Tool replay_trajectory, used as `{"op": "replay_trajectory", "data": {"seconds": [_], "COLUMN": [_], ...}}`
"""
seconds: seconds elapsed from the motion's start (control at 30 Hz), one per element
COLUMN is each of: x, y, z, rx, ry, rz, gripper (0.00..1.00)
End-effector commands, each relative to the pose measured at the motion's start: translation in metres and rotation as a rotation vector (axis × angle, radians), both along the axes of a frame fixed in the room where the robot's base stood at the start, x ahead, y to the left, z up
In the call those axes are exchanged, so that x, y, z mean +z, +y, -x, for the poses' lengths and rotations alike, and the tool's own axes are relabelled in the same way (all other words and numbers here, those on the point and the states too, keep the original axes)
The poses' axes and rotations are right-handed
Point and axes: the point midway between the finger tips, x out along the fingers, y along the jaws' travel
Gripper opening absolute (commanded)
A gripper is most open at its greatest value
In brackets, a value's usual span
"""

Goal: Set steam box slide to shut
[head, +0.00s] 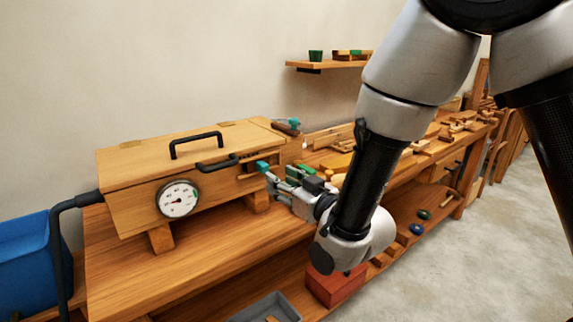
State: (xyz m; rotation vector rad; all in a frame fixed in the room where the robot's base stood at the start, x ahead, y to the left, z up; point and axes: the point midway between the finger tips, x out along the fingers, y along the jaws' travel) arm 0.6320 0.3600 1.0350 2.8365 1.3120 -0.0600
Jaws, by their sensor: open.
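The steam box (130,170) is a long wooden box on feet on the bench, with a round white dial (178,199) on its front. A black handle (195,139) is on its lid, and a second black handle (217,163) is at the upper front edge. Near the right end of the front are light wooden rails (252,177), which look like the slide's track; how far the slide stands along it I cannot tell. My gripper (267,172) is open, with a teal-tipped finger just in front of these rails. Contact is unclear, and its other finger is hard to make out.
The wooden bench (200,258) runs back to the right, with several wooden pieces (430,140) on it. A teal-tipped dark item (287,127) shows behind the box's right end. A blue bin (28,255) stands left, and a red box (335,287) sits low under my arm.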

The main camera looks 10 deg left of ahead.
Motion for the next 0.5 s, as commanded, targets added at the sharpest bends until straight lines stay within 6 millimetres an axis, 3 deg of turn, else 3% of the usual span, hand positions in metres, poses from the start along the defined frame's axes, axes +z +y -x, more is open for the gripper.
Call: {"op": "replay_trajectory", "data": {"seconds": [0.1,0.5], "x": [0.01,0.01], "y": [0.004,0.05], "z": [-0.004,-0.044], "rx": [-0.003,-0.003], "ry": [-0.029,-0.029], "rz": [-0.032,-0.031], "gripper": [0.41,0.41]}}
